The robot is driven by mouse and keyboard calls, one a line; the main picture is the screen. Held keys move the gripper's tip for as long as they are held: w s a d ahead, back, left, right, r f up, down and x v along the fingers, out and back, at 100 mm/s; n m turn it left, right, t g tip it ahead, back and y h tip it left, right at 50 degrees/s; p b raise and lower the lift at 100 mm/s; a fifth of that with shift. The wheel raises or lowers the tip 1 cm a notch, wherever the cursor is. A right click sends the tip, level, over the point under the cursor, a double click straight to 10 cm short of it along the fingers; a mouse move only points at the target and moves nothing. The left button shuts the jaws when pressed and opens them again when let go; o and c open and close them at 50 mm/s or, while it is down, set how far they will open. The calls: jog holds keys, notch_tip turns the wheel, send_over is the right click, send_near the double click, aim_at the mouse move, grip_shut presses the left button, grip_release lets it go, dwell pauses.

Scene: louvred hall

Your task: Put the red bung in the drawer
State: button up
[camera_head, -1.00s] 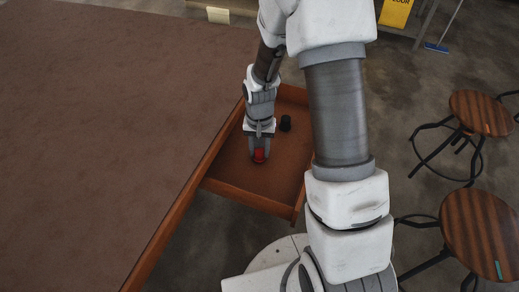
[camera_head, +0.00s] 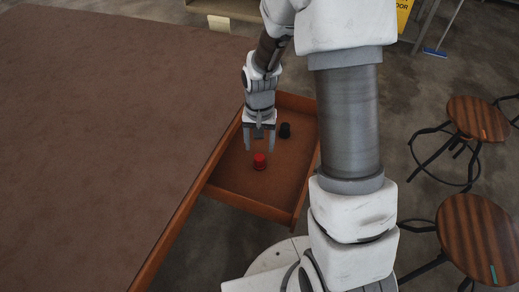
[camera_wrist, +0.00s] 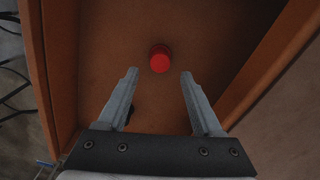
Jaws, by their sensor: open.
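The red bung (camera_head: 260,161) stands on the floor of the open drawer (camera_head: 268,203), and it also shows in the wrist view (camera_wrist: 160,58). My gripper (camera_head: 259,148) is above the drawer, open and empty, with its fingers apart. In the wrist view my gripper (camera_wrist: 158,72) has its two fingertips on either side of a gap, and the bung lies just beyond them, clear of both. The drawer is pulled out from the brown table (camera_head: 110,110).
A black bung-like object (camera_head: 285,130) also stands in the drawer, to the right of my gripper. Two round wooden stools (camera_head: 478,119) (camera_head: 475,238) stand on the right. A yellow sign (camera_head: 403,14) is at the back. The visible tabletop is bare.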

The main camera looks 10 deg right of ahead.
notch_tip(320, 180, up, 6)
jog(key=p, duration=0.1)
notch_tip(320, 180, up, 14)
jog(key=n+t, duration=0.2)
jog(key=t, duration=0.1)
send_over(260, 157)
jog(key=s, duration=0.6)
jog(key=s+r+n+t, duration=0.2)
jog(key=s+r, duration=0.6)
jog(key=s, duration=0.4)
jog(key=shift+d+t, duration=0.3)
jog(key=shift+d, duration=0.15)
